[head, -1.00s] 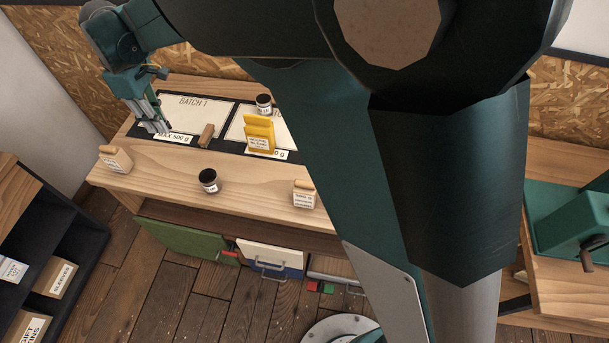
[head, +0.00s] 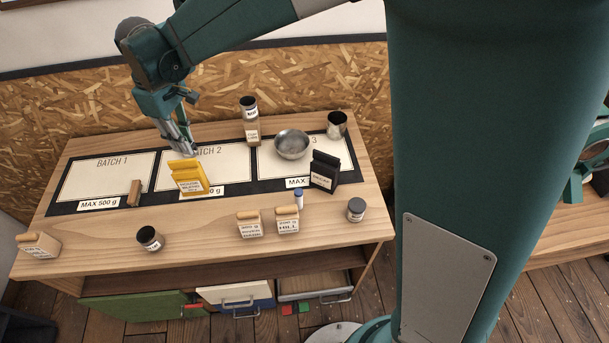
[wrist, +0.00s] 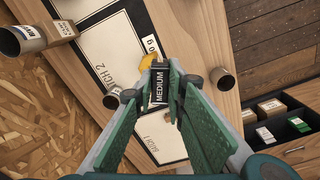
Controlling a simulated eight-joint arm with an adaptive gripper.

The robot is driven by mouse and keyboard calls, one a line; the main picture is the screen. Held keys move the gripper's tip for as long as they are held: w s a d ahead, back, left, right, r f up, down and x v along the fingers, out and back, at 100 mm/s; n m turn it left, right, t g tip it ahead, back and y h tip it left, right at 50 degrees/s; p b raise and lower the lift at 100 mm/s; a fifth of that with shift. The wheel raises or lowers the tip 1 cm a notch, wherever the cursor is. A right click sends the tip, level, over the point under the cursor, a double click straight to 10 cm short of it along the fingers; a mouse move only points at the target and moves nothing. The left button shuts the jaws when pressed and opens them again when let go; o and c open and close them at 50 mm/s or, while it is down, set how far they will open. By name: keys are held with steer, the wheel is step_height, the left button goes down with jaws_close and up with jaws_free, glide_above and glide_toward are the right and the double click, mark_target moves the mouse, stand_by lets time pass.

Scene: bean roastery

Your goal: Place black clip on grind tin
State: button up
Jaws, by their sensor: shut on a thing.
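My gripper (head: 186,148) hangs over the left part of the Batch 2 field, just behind the yellow bag. In the wrist view my gripper (wrist: 161,90) is shut on the black clip (wrist: 158,88), a small dark piece with "MEDIUM" in white letters. The clip cannot be made out in the head view. A tall container (head: 249,108) with a dark top and white label stands at the back right of Batch 2; it also shows in the wrist view (wrist: 30,38). Its label is too small to read, so I cannot tell whether it is the grind tin.
The yellow bag (head: 190,179) stands close to my gripper. A wooden block (head: 135,192) and dark jar (head: 150,238) are to its left front. A metal bowl (head: 292,144), open tin (head: 337,125), black bag (head: 323,171) and lidded tin (head: 356,210) stand right. Batch 1 is mostly clear.

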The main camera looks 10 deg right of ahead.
steer(key=d+m, duration=0.4)
steer(key=d, duration=1.2)
steer(key=m+p, duration=0.1)
steer(key=m, duration=0.8)
glide_above(358, 206)
step_height(358, 206, down, 3)
steer(key=shift+w+f, duration=0.15)
steer(key=shift+f, duration=2.3)
steer(key=shift+f, duration=0.15)
steer(key=shift+f, duration=3)
steer(key=shift+f+b, duration=0.45)
steer(key=shift+f, duration=1.4)
